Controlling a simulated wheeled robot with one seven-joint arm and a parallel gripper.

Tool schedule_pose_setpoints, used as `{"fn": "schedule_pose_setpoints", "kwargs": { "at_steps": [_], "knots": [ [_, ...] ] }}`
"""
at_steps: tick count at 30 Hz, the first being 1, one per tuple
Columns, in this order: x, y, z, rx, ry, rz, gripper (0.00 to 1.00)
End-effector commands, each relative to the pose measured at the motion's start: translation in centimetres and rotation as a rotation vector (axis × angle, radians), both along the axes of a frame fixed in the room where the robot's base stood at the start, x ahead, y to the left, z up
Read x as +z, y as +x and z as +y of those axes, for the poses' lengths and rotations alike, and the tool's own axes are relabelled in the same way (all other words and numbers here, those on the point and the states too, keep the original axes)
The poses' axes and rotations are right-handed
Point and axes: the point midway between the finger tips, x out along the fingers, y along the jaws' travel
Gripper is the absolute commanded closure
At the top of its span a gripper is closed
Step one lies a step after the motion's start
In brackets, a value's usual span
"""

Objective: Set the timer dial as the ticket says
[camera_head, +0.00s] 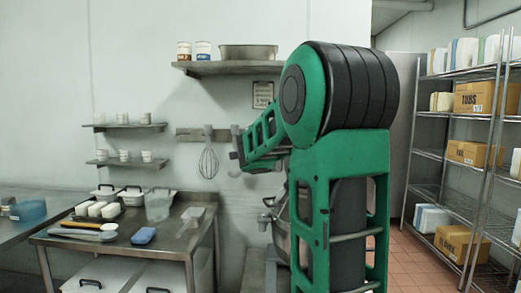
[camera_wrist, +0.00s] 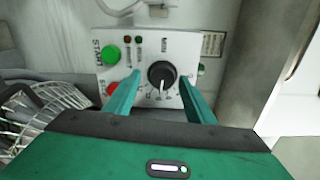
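The timer dial (camera_wrist: 161,74) is a round black knob on a pale control panel (camera_wrist: 183,45) in the wrist view. Its white pointer mark faces the bottom of the picture, and small scale marks lie below it, too small to read. My gripper (camera_wrist: 158,78) is open, its two teal fingers either side of the dial in the picture; I cannot tell whether they touch it. A small framed notice (camera_head: 263,94) hangs on the wall below the shelf in the head view. It may be the ticket; its text is unreadable. In the head view my arm hides the panel.
A green START button (camera_wrist: 111,55) and a red button (camera_wrist: 112,89) sit left of the dial, the red one close to the left finger.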

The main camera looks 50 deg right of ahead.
Motion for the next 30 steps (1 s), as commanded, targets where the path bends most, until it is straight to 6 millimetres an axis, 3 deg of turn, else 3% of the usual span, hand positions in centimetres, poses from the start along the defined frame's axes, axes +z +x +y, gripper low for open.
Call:
{"fn": "schedule_pose_setpoints", "kwargs": {
  "at_steps": [8, 21, 30],
  "knots": [
    [0.2, -0.8, 0.9, 0.000, -0.002, -0.003, 0.51],
    [0.1, -5.6, 6.7, 0.002, -0.001, -0.002, 0.51],
    [-0.1, -6.9, 8.2, -0.001, 0.000, 0.001, 0.51]
  ]
}}
